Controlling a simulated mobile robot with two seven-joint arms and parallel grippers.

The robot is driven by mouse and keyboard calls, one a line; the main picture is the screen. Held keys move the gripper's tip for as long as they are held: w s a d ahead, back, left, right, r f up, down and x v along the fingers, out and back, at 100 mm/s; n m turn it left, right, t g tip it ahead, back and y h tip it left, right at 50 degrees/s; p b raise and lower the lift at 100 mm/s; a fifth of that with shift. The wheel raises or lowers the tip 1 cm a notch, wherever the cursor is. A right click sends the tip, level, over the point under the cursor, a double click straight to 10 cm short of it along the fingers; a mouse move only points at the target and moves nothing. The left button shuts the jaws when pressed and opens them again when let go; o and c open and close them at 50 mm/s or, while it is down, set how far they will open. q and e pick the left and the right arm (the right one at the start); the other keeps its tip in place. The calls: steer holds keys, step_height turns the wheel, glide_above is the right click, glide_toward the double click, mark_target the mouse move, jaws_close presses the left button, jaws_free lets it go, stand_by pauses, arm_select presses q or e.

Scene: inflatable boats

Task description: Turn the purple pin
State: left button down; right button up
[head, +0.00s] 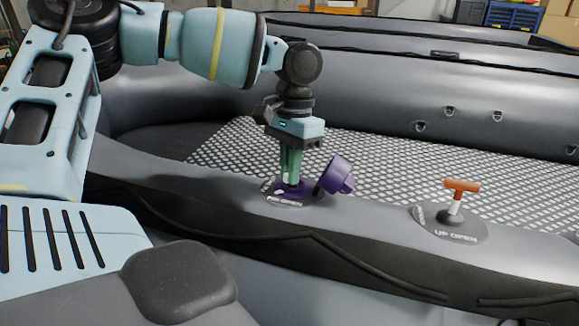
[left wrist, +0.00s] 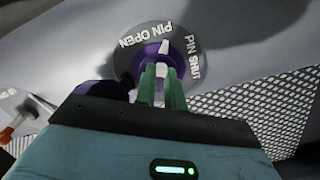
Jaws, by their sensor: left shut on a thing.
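The purple pin (head: 283,188) sits in a round grey plate (head: 312,200) on top of the boat's near tube. In the left wrist view the pin (left wrist: 138,60) shows a purple ring with a white grip in the middle; the plate (left wrist: 188,32) reads "PIN OPEN" and "PIN SHUT". My left gripper (head: 290,183) points straight down with its green fingers shut on the pin; the fingers (left wrist: 163,72) hide part of it. A purple cap (head: 336,175) is tilted beside the pin. My right gripper is not in view.
An orange T-handle (head: 461,186) stands on another round plate (head: 450,230) marked "UP OPEN", to the right along the tube. The boat's checkered floor (head: 390,170) lies behind. A blue tool cabinet (head: 514,15) stands far back.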

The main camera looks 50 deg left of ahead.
arm_select(q)
steer(key=n, duration=0.6)
steer(key=shift+w+d+r, duration=0.1)
steer(key=shift+d, duration=0.2)
steer(key=shift+n, duration=0.3)
steer(key=c, duration=1.5)
jaws_free()
steer(key=shift+w+a+r+b, duration=0.1)
steer(key=shift+w+a+r, duration=0.1)
steer(key=shift+r, duration=1.05)
steer(key=shift+w+a+r+b, duration=0.15)
steer(key=shift+w+r, duration=0.1)
steer(key=shift+r, duration=1.05)
steer(key=shift+w+a+r+b, duration=0.1)
steer(key=shift+w+r, duration=0.1)
steer(key=shift+r, duration=1.05)
steer(key=shift+d, duration=0.1)
